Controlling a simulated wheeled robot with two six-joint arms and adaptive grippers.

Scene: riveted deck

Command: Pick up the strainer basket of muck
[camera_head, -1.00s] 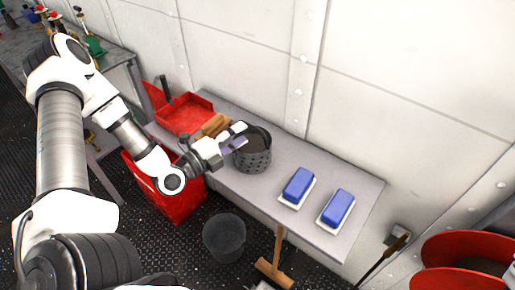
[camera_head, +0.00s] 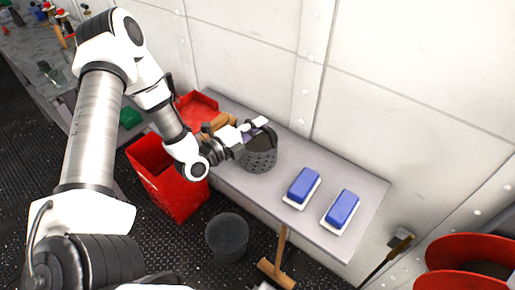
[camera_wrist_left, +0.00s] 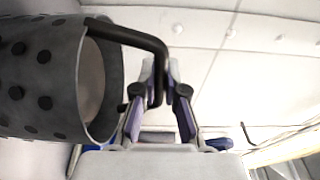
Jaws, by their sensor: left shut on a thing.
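The strainer basket (camera_head: 260,158) is a dark grey, perforated round cup with brownish muck inside. It is upright at the wall side of the grey bench (camera_head: 330,238); I cannot tell whether its base touches the top. In the left wrist view the basket (camera_wrist_left: 40,80) lies at the left with its black bent handle (camera_wrist_left: 130,35) running between the fingers. My left gripper (camera_head: 252,131) is at the basket's rim, and in the left wrist view its purple-padded fingers (camera_wrist_left: 160,100) are shut on that handle. My right gripper is not in view.
Two blue blocks with white undersides (camera_head: 303,186) (camera_head: 341,209) lie right of the basket. A brown block (camera_head: 216,123) and red tray (camera_head: 195,106) are to its left. A red bin (camera_head: 172,190), dark bucket (camera_head: 227,238) and wooden-handled tool (camera_head: 278,262) stand in front. A wall (camera_head: 410,90) is behind.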

